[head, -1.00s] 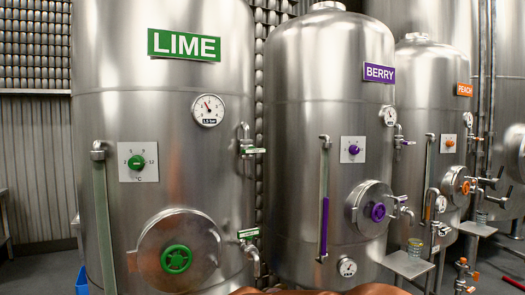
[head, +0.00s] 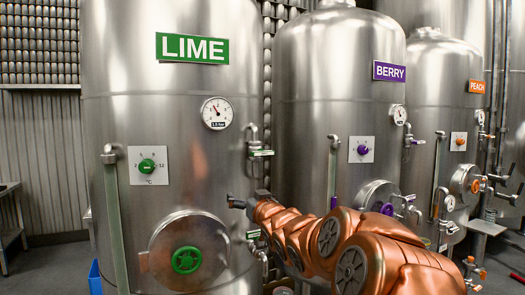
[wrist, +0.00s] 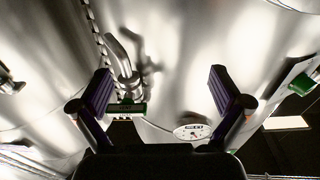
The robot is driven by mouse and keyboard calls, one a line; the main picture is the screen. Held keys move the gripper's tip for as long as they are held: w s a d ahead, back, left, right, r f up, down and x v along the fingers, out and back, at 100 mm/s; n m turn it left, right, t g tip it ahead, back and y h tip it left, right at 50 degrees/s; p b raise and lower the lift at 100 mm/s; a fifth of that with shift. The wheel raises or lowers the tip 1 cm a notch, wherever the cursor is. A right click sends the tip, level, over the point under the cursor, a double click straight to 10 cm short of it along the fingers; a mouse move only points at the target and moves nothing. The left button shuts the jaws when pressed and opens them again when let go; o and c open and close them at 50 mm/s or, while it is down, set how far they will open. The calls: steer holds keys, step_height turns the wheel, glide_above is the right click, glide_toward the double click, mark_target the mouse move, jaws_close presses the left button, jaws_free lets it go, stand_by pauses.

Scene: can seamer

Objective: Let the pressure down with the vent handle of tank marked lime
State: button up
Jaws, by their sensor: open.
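The lime tank (head: 130,90) stands at the left with a green LIME sign (head: 192,48). A pipe with a green-tagged lever (head: 261,153) sits on its right side, right of the pressure gauge (head: 216,113). A second green-tagged fitting (head: 253,234) is lower, partly hidden by my arm. My gripper (head: 236,202) is between these two heights, close to the tank. In the wrist view my open, empty gripper (wrist: 165,92) has a bent pipe with a green tag (wrist: 127,108) beyond its fingers, nearer the left one. I cannot tell which fitting that is.
The lime tank also carries a green temperature knob (head: 147,166) and a hatch with a green wheel (head: 187,260). The berry tank (head: 330,80) stands close on the right, the peach tank (head: 440,90) beyond. My copper arm covers the gap between lime and berry.

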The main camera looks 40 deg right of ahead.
mark_target(264, 154)
steer(key=s+d+r+t, duration=0.4)
steer(key=d+r, duration=0.2)
steer(key=r, duration=0.2)
steer(key=shift+n+h, duration=0.3)
steer(key=shift+h, duration=0.1)
steer(key=p+x, duration=0.1)
steer(key=x, duration=0.2)
steer(key=p+x, duration=0.2)
steer(key=x, duration=0.1)
steer(key=shift+w+d+r, duration=0.1)
steer(key=shift+r, duration=0.3)
steer(key=shift+w+d+r+p, duration=0.1)
steer(key=shift+w+d+p, duration=0.1)
steer(key=shift+w+p, duration=0.3)
steer(key=shift+w, duration=0.1)
steer(key=c, duration=1.1)
